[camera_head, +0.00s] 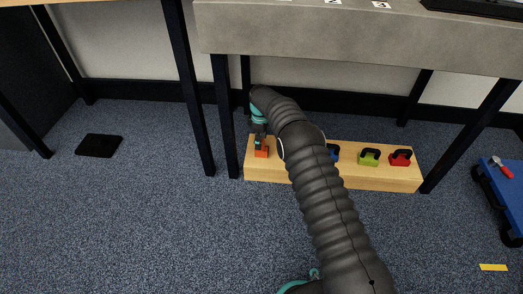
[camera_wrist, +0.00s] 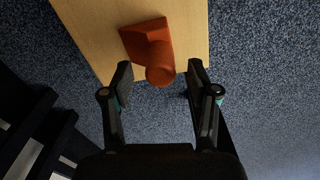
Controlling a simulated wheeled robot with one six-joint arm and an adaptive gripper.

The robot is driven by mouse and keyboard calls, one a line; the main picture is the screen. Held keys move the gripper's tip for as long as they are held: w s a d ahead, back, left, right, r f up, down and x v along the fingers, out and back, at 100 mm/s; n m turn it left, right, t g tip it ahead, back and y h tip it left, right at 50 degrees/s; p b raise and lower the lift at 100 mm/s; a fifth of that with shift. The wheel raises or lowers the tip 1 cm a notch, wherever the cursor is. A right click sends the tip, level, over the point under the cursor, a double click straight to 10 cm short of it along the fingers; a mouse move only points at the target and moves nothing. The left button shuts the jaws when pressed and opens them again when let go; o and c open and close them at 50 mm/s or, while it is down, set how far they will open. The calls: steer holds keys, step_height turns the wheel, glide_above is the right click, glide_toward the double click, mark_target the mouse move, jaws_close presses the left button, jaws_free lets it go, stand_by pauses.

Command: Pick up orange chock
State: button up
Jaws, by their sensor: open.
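The orange chock (camera_head: 262,153) sits at the left end of a light wooden board (camera_head: 345,178) on the floor. In the wrist view, the orange chock (camera_wrist: 148,38) shows a squarish base and a rounded part that reaches toward me. My gripper (camera_wrist: 160,69) is open, with one finger on each side of that rounded part and gaps visible on both sides. In the head view, my gripper (camera_head: 260,138) is just above the chock and partly covers it.
On the same board are a blue chock (camera_head: 334,152), partly hidden by my arm, a green chock (camera_head: 369,158) and a red chock (camera_head: 400,158). Dark table legs (camera_head: 224,120) stand beside the board. A blue cart (camera_head: 500,190) is at right. The carpet in front is mostly clear.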

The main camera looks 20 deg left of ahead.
mark_target(263, 153)
step_height(263, 153, down, 3)
steer(key=shift+d+r, duration=0.1)
jaws_close()
steer(key=shift+r, duration=0.1)
